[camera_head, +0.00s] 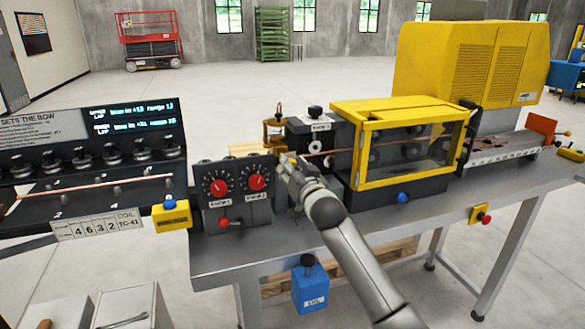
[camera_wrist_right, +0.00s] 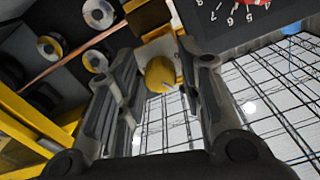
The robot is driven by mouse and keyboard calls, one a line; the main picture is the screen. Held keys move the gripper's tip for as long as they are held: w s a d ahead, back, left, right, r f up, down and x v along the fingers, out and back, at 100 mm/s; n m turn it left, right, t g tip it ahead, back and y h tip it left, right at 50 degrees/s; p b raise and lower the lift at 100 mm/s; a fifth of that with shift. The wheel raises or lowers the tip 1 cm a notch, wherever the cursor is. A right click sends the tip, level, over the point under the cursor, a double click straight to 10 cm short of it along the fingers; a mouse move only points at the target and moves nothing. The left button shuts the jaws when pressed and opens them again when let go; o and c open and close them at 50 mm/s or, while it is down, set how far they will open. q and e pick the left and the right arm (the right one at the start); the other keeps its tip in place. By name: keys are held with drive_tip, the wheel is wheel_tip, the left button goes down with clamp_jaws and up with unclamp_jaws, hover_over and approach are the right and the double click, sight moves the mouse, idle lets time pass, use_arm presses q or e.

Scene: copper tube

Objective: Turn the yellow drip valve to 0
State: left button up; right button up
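The yellow drip valve (camera_wrist_right: 160,75) shows in the right wrist view as a small round yellow knob with a pale mark on it. My right gripper (camera_wrist_right: 160,68) is open, with one finger on each side of the knob and visible gaps between. I cannot tell how deep the knob sits between the fingers. In the head view my right gripper (camera_head: 286,163) is at the machine's front, right of the dial panel, and mostly hides the valve. The valve's scale and setting cannot be read. My left gripper is not in view.
A yellow-framed guard box (camera_head: 400,110) is close right. A thin copper tube (camera_wrist_right: 75,60) runs past rollers nearby. A blue oil can (camera_head: 310,287) hangs below the bench.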

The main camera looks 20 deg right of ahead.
clamp_jaws()
drive_tip(key=shift+n, duration=0.4)
drive_tip(key=n+p, duration=0.3)
drive_tip(key=n, duration=0.8)
drive_tip(key=shift+d+p, duration=0.1)
drive_tip(key=shift+p, duration=0.3)
drive_tip(key=shift+o, duration=2.1)
unclamp_jaws()
